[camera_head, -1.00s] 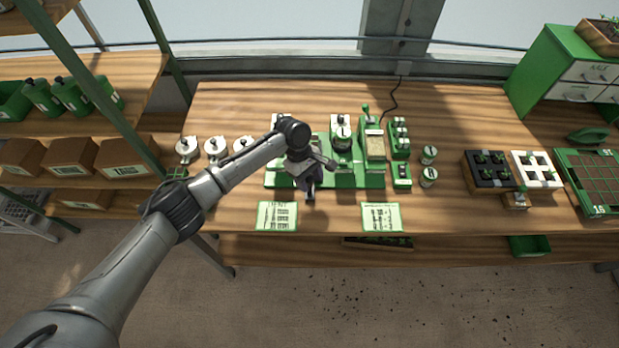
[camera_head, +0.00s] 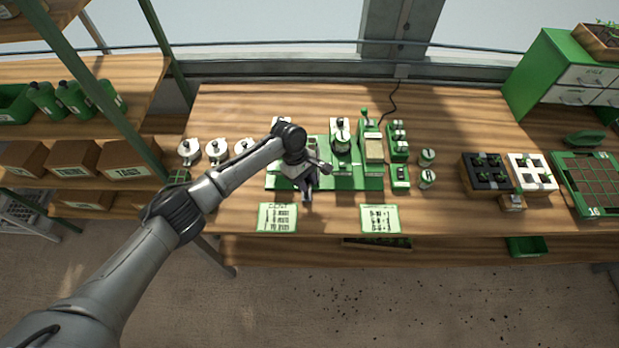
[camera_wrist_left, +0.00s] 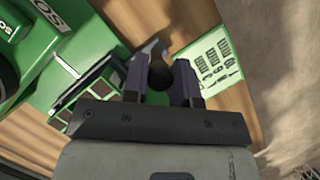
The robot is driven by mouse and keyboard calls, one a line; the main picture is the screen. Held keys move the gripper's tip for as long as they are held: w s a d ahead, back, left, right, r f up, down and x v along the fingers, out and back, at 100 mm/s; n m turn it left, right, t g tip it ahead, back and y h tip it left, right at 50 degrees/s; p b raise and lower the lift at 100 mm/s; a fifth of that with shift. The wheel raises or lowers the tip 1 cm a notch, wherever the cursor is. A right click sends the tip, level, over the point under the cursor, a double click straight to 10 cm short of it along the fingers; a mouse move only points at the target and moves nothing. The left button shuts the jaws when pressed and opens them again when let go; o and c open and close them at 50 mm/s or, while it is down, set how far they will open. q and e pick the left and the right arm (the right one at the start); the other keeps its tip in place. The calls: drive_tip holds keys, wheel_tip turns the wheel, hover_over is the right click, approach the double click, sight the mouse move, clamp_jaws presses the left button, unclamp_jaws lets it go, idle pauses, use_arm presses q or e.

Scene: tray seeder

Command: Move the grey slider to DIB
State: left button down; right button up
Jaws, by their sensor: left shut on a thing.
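The green seeder machine (camera_head: 343,176) stands in the middle of the bench. My left gripper (camera_head: 306,194) is over its front left part, and my wrist hides much of that part. In the left wrist view, my left gripper (camera_wrist_left: 160,82) is shut on a small dark grey piece (camera_wrist_left: 159,76), which looks like the grey slider's knob. The fingers cover its sides. A green panel with dark square cells lies beside the fingers. The DIB mark cannot be made out. My right gripper is not in view.
Two printed cards, a left one (camera_head: 277,218) and a right one (camera_head: 380,219), lie at the bench's front edge. Several pale round parts stand left of the machine. Black (camera_head: 474,180) and white (camera_head: 525,160) trays stand to the right.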

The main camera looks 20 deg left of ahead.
use_arm(q)
drive_tip(key=s+a+p, duration=0.3)
drive_tip(key=a+p, duration=0.4)
drive_tip(key=a, duration=0.1)
drive_tip(key=shift+s+a, duration=0.15)
drive_tip(key=shift+a, duration=0.2)
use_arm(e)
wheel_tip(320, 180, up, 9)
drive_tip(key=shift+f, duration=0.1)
use_arm(q)
drive_tip(key=c, duration=0.9)
unclamp_jaws()
drive_tip(key=shift+s+a, duration=0.1)
drive_tip(key=shift+a, duration=0.05)
drive_tip(key=shift+c, duration=0.2)
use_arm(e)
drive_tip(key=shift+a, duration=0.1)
use_arm(q)
drive_tip(key=v, duration=1.3)
drive_tip(key=shift+r, duration=0.4)
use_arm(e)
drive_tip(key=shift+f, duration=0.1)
